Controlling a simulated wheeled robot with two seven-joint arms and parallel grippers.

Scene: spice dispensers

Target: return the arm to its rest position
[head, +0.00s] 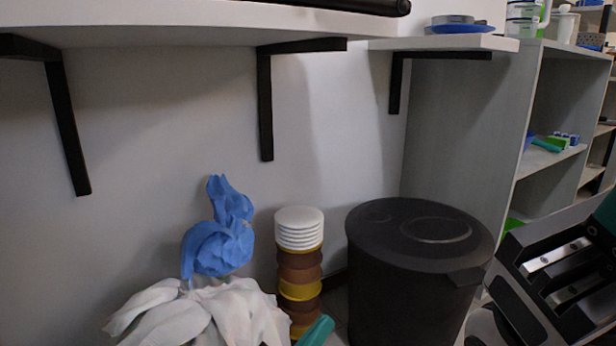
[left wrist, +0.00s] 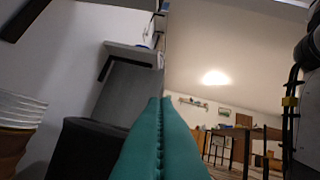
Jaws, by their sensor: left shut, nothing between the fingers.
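My left gripper (head: 316,331) shows only as a teal fingertip at the bottom edge of the head view; the rest of that arm is out of frame. In the left wrist view its two long teal fingers (left wrist: 160,102) lie together along their whole length, shut with nothing between them. My right gripper (head: 604,220) is cut off at the right edge of the head view. Its dark body and part of a teal finger show there, but its fingertips are hidden.
A black lidded bin (head: 405,285) stands right of the left fingertip, beside a stack of brown, yellow and white pieces (head: 299,265). A blue figure (head: 220,240) sits on a white crumpled form (head: 220,315). A wall shelf (head: 200,25) hangs above; a shelf unit (head: 470,120) stands right.

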